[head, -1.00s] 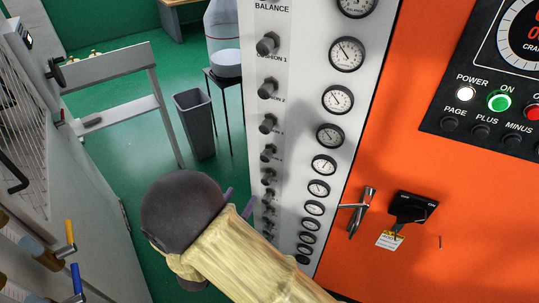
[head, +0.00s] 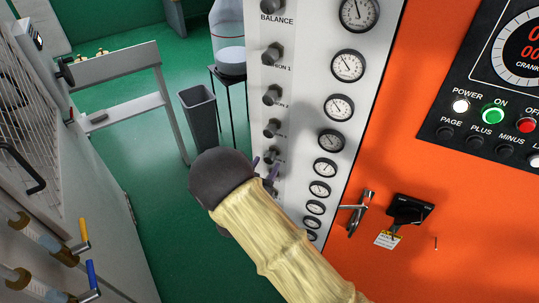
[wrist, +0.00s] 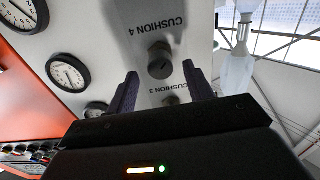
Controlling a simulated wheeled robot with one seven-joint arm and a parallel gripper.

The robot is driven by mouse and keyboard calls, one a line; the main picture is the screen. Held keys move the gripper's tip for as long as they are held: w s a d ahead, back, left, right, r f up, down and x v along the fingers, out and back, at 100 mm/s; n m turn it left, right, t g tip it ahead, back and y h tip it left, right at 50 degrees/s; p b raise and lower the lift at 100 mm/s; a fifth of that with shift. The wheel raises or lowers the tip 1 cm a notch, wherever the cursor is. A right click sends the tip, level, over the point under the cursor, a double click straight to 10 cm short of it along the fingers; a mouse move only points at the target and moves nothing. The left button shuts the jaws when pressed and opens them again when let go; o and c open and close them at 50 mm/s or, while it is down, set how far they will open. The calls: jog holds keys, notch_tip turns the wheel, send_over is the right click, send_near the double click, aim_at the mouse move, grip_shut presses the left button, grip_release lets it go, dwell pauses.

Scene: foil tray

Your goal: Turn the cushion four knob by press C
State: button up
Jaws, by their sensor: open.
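The cushion 4 knob (wrist: 160,60) is a dark round knob on the pale panel, with its "CUSHION 4" label upside down in the wrist view. My gripper (wrist: 160,71) is open, its two purple fingers on either side of the knob in the picture. The knob appears just beyond the fingertips, and no contact shows. In the head view, my gripper (head: 264,169) is at the knob column, its fingertips just below a knob (head: 271,155) whose label is too small to read. My arm hides the lower knobs there.
The cushion 3 knob (wrist: 172,100) is close by, partly hidden behind my gripper. Round gauges (head: 332,140) run down the panel beside the knobs. An orange panel (head: 375,150) with a lever handle (head: 356,212) and a black switch (head: 407,209) stands at right.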

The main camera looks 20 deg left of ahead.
aim_at(268, 161)
jog(key=shift+w+d+p, duration=0.2)
jog(key=shift+w+p, duration=0.25)
jog(key=shift+w, duration=1.5)
jog(key=c, duration=1)
jog(key=shift+n, duration=0.4)
